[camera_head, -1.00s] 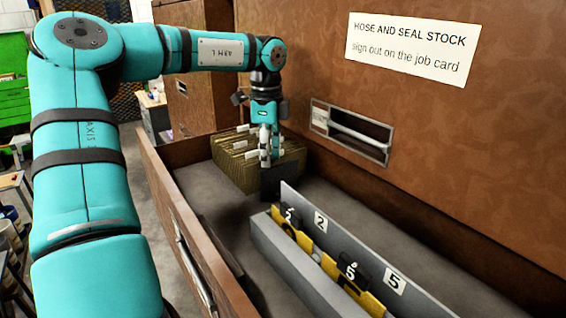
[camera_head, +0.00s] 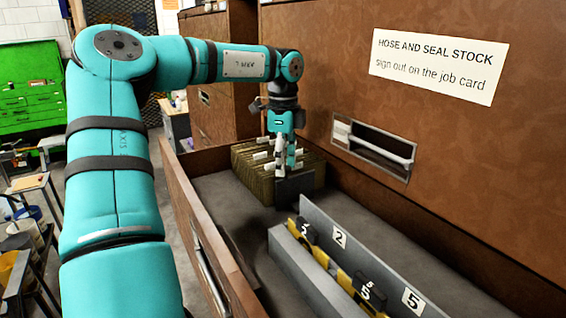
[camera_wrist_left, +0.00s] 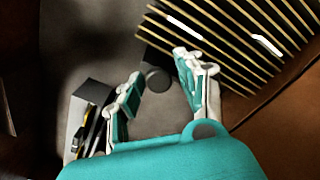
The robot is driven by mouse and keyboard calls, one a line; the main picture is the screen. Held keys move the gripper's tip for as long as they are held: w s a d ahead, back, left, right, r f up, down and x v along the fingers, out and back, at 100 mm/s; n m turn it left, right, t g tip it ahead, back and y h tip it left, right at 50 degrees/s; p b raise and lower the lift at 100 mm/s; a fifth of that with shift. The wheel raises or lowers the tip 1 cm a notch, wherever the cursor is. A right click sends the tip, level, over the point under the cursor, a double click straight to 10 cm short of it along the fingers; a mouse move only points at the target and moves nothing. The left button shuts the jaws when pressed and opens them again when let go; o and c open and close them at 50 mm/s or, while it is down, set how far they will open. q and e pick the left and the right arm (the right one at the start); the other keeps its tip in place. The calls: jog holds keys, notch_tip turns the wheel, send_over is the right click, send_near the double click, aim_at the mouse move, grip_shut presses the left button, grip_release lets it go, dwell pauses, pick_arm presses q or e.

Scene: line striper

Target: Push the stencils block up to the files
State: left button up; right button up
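A block of upright tan files (camera_head: 252,178) with white tabs stands at the drawer's far end. A dark upright block (camera_head: 295,188) stands right by the nearest file; a round knob shows on it in the left wrist view (camera_wrist_left: 157,80). A long grey holder (camera_head: 300,268) with yellow and black number stencils lies nearer, apart from the files. I cannot tell surely which the name stencils block means. My left gripper (camera_head: 287,162) points down by the dark block and partly hides the files. In the wrist view its fingers (camera_wrist_left: 165,95) are apart and empty. My right gripper is out of view.
The drawer's wooden front wall (camera_head: 205,230) runs along the left. The brown cabinet (camera_head: 460,150) with a recessed handle (camera_head: 373,146) rises on the right. Bare grey drawer floor (camera_head: 225,205) lies left of the files and holder.

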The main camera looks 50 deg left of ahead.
pick_arm(q)
notch_tip(320, 180, up, 12)
dwell(0.4)
jog(key=shift+s+f, duration=0.1)
jog(key=shift+f, duration=0.05)
dwell(0.4)
